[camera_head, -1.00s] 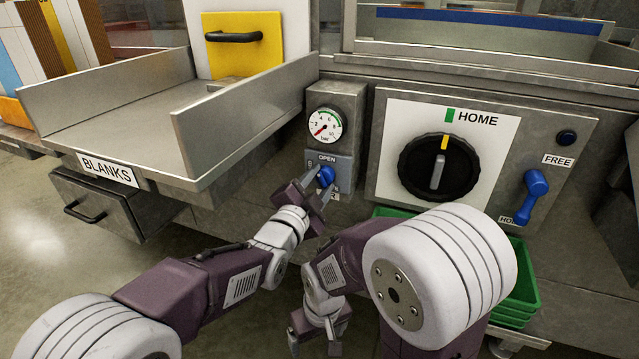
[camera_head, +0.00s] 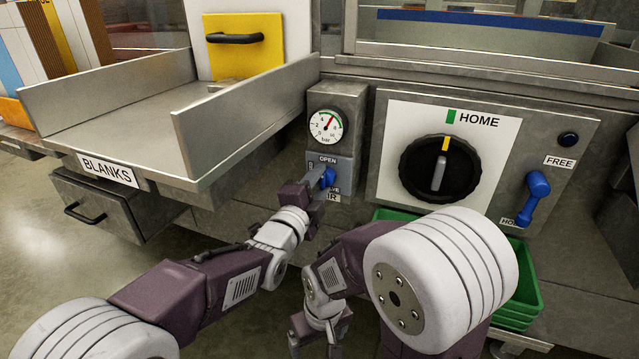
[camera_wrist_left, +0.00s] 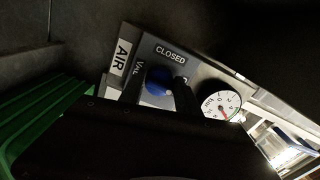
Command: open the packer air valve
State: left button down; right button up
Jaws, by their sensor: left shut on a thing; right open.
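The blue air valve handle (camera_head: 328,177) sits on a small grey plate below the gauge, beneath the word OPEN. My left gripper (camera_head: 321,183) is shut on this handle; the blue handle also shows between the dark fingers in the left wrist view (camera_wrist_left: 158,82), near the word CLOSED. The pressure gauge (camera_head: 325,127) above it has its red needle pointing up and to the right; it also shows in the left wrist view (camera_wrist_left: 222,105). My right gripper (camera_head: 318,338) hangs low at the bottom centre, open and empty, away from the valve.
A panel with a big black HOME dial (camera_head: 440,168) and a blue lever (camera_head: 535,190) is right of the valve. A metal BLANKS tray (camera_head: 110,110) stands left, above a drawer (camera_head: 95,207). Green bins (camera_head: 525,285) sit below the panel, partly behind my right arm.

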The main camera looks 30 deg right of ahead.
pick_arm(q)
jog(key=c, duration=0.9)
grip_release()
jog(key=shift+o, duration=0.2)
jog(key=p+v, duration=0.2)
jog(key=v, duration=0.7)
jog(key=shift+p, duration=0.35)
